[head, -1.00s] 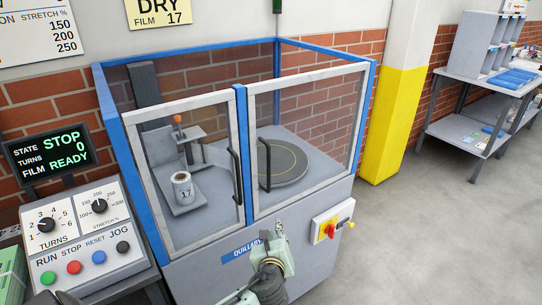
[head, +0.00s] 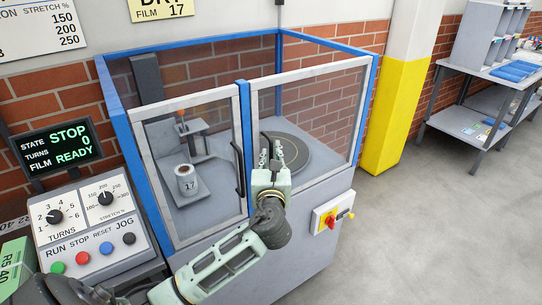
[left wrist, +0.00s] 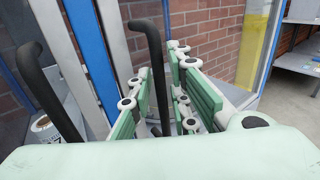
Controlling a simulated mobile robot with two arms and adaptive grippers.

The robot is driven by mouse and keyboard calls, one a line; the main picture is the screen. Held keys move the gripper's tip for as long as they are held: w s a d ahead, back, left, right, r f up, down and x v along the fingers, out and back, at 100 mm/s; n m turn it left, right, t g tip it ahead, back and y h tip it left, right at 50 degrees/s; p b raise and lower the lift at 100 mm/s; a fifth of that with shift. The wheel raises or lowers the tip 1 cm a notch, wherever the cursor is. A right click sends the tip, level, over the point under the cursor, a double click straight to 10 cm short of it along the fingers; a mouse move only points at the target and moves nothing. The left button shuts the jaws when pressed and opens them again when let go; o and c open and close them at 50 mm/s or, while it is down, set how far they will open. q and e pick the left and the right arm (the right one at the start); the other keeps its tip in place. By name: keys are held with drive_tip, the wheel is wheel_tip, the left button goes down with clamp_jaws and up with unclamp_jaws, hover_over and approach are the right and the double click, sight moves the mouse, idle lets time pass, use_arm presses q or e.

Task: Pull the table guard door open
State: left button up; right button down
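The table guard door (head: 310,185) is the right-hand of two clear, white-framed doors on a blue-framed machine. It looks shut, with the round turntable (head: 292,160) behind it. Its black bar handle (left wrist: 155,62) shows upright in the left wrist view, between the fingers of my left gripper (left wrist: 163,100). The fingers are open, one on each side of the handle, with gaps visible. In the head view my left gripper (head: 279,152) is in front of this door and hides most of the handle. My right gripper is not in view.
The left-hand door (head: 195,165) is shut, with its own black handle (head: 238,170) close to my left gripper and a film roll (head: 186,180) behind it. A red-and-yellow switch (head: 332,218) sticks out below right. A control panel (head: 88,225) stands left. Floor to the right is clear.

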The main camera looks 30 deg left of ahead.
use_arm(q)
drive_tip(key=shift+c, duration=0.2)
clamp_jaws()
drive_tip(key=shift+d, duration=0.1)
idle(0.4)
